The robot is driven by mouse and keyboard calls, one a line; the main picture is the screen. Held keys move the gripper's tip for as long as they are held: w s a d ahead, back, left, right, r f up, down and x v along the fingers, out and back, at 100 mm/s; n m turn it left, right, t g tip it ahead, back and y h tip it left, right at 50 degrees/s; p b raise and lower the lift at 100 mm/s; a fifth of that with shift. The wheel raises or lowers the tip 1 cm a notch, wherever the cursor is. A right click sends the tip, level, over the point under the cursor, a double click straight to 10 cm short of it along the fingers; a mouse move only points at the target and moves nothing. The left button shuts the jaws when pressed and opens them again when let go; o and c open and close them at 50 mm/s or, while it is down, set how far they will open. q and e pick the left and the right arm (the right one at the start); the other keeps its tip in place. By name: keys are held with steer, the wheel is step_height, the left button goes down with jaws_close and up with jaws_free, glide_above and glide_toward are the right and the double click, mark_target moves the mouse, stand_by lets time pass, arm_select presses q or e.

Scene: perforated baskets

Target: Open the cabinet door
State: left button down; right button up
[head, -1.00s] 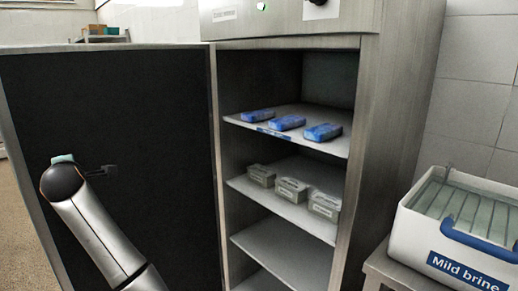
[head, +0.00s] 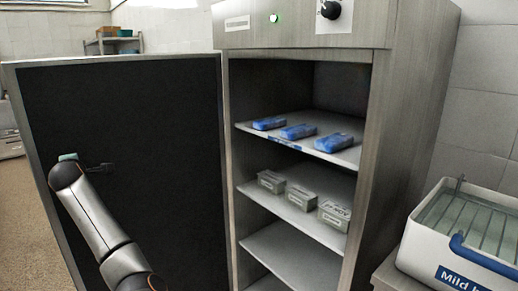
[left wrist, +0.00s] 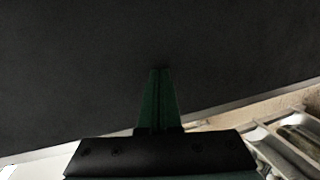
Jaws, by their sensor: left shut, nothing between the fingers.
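The grey cabinet (head: 400,130) stands with its door (head: 130,160) swung wide open to the left, its dark inner face towards me. My left arm reaches up in front of the door. My left gripper (head: 103,166) is at the inner face, near the door's outer edge, shut and empty. In the left wrist view the closed fingers (left wrist: 158,95) point at the dark door panel (left wrist: 80,60); I cannot tell whether they touch it. The door's pale edge shows below them. My right gripper is not in view.
Inside the cabinet, several shelves hold blue packs (head: 298,131) and grey boxes (head: 303,197); a lower shelf (head: 290,255) looks empty. A white "Mild brine" container (head: 425,245) with a blue handle stands at right, close to the cabinet. A small shelf unit (head: 120,40) is behind the door.

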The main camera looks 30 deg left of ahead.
arm_select(q)
steer(key=w+a+p, duration=0.2)
steer(key=w+a, duration=0.1)
steer(key=a, duration=0.4)
steer(key=shift+p, duration=0.35)
steer(key=shift+r, duration=0.1)
steer(key=p+v, duration=0.5)
steer(key=v, duration=0.9)
steer(key=shift+s+f+p, duration=0.3)
steer(key=shift+s+p, duration=0.05)
steer(key=shift+p, duration=0.05)
